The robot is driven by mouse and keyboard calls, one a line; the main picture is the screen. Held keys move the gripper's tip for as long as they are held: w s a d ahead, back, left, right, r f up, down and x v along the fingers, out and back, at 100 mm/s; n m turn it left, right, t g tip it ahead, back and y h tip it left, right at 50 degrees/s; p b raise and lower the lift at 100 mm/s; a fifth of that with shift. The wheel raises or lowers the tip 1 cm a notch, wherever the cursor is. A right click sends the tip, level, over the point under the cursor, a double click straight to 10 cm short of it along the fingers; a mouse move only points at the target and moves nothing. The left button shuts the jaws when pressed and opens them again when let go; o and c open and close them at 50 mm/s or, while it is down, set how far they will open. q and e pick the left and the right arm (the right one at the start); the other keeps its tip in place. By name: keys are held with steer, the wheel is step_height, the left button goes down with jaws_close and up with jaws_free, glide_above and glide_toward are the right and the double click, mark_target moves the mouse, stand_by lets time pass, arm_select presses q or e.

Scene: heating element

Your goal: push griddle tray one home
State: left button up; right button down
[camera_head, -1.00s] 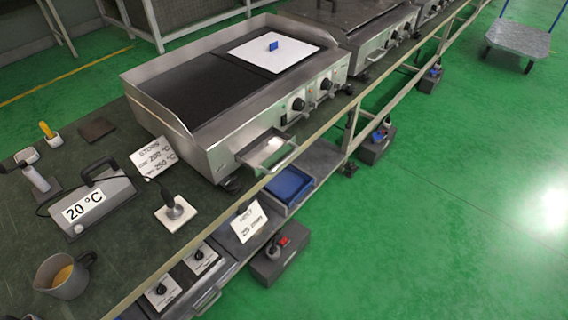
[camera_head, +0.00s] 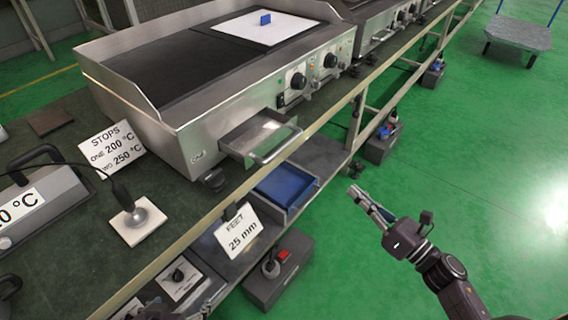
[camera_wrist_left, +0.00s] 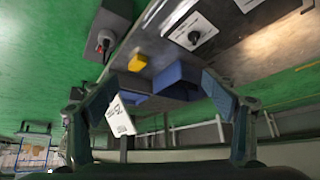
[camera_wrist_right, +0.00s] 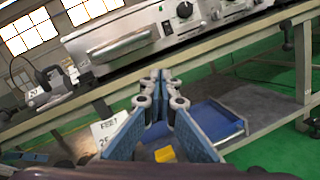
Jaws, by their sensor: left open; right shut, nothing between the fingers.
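Griddle tray one (camera_head: 252,136) is a steel drawer in the front of the griddle marked ONE (camera_head: 215,120). It sticks out of the front, with its bar handle (camera_head: 279,147) outward. The handle also shows at upper left in the right wrist view (camera_wrist_right: 120,46). My right gripper (camera_head: 368,205) is shut and empty, to the right of and apart from the tray, over the aisle floor. Its closed fingers also show in the right wrist view (camera_wrist_right: 161,82). My left gripper (camera_wrist_left: 163,92) is open and empty in the left wrist view; the tray is not visible there.
A blue bin (camera_head: 283,184) sits on the lower shelf under the tray. A FEET 25 mm card (camera_head: 239,228) stands beside it. The bench's front edge (camera_head: 205,223) runs below the griddle. A STOPS card (camera_head: 112,149) and a probe on a pale block (camera_head: 137,219) are at left.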

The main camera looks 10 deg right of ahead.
arm_select(q)
steer(key=r, duration=0.1)
steer(key=r+b, duration=0.1)
steer(key=s+a+r, duration=0.1)
steer(key=shift+a+r, duration=0.1)
steer(key=shift+r, duration=0.2)
arm_select(e)
steer(key=w+a+r+n+y, duration=0.2)
steer(key=w+a+r+n, duration=0.1)
steer(key=w+a, duration=0.2)
steer(key=w+a+r+n+g+y, duration=0.1)
steer(key=w+a+r+n+y, duration=0.1)
steer(key=a, duration=0.6)
steer(key=w+r+n, duration=0.1)
steer(key=w+n, duration=0.1)
steer(key=w, duration=0.1)
steer(key=shift+w+r+g, duration=0.25)
steer(key=shift+r+g, duration=0.05)
steer(key=shift+r, duration=0.05)
steer(key=shift+a, duration=0.1)
